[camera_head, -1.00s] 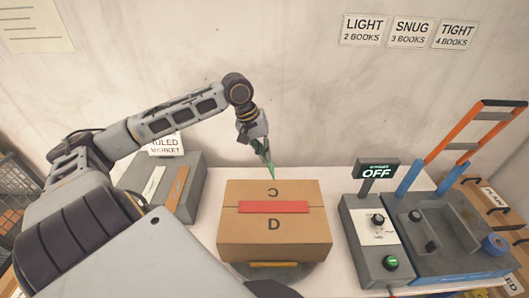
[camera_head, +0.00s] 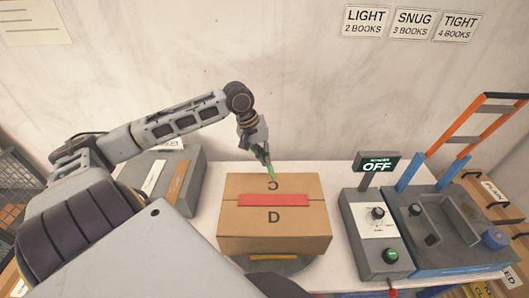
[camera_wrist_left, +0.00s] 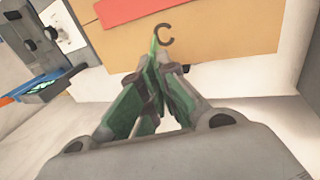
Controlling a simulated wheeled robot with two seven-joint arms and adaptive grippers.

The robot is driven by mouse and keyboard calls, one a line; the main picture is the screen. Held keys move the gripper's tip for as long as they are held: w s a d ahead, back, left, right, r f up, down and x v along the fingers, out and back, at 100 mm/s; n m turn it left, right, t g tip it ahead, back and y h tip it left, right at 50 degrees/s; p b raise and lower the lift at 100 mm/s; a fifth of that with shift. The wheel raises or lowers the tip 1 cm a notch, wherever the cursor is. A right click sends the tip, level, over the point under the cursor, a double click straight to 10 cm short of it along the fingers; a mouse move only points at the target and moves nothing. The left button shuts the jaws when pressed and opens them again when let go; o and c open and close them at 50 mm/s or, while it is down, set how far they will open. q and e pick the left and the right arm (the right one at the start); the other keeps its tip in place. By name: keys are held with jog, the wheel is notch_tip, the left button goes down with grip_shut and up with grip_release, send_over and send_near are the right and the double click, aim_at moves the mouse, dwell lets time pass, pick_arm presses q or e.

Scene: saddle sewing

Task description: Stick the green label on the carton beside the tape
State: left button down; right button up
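The brown carton (camera_head: 300,222) stands on a round turntable (camera_head: 290,267). A red strip of tape (camera_head: 273,199) lies across its top, between the letters C and D. My left gripper (camera_head: 268,167) points down over the carton's far edge by the letter C. Its fingertips come together in the left wrist view (camera_wrist_left: 156,66). A thin bright green sliver between them looks like the green label (camera_wrist_left: 154,43), seen nearly edge-on. I cannot tell whether it touches the carton. My right gripper is not in view.
A grey control box (camera_head: 376,238) with an OFF sign stands right of the carton. Beyond it is a grey tray station (camera_head: 440,262) with an orange-and-blue frame and a blue tape roll (camera_head: 495,238). A grey block (camera_head: 192,188) with strips lies left.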

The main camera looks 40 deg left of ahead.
pick_arm(q)
jog(key=shift+f, duration=1.45)
jog(key=c, duration=1.6)
grip_release()
jog(key=shift+o, duration=0.6)
jog(key=o, duration=0.4)
jog(key=shift+a+r, duration=0.1)
jog(key=shift+r, duration=0.2)
jog(key=v, duration=0.7)
jog(key=shift+p, duration=0.35)
